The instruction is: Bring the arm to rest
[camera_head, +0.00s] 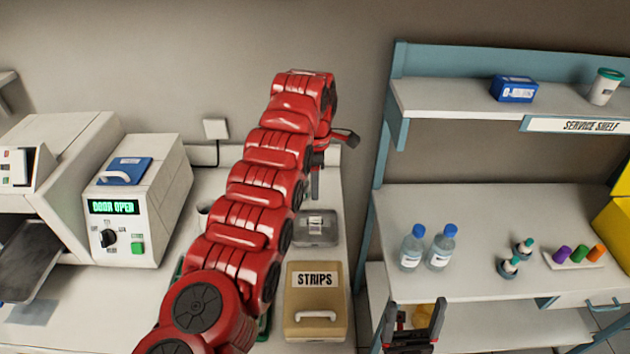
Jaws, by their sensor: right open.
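My left arm (262,175), red and segmented, reaches up across the middle of the view over the counter. Its left gripper (316,182) points down beyond the wrist, above the back of the counter near the grey box. It is seen edge-on and partly hidden by the arm, so its jaw opening cannot be told. My right gripper (413,325) is at the bottom edge, right of centre. Its two dark fingers stand apart, open, in front of the service shelf's lower part. An orange-yellow thing shows partly between and behind them.
A tan STRIPS box (314,304) and a grey box (316,229) stand right of my left arm. A white unit reading DOOR OPEN (139,206) stands left. The service shelf (480,194) holds two bottles (413,246), small vials and coloured pieces.

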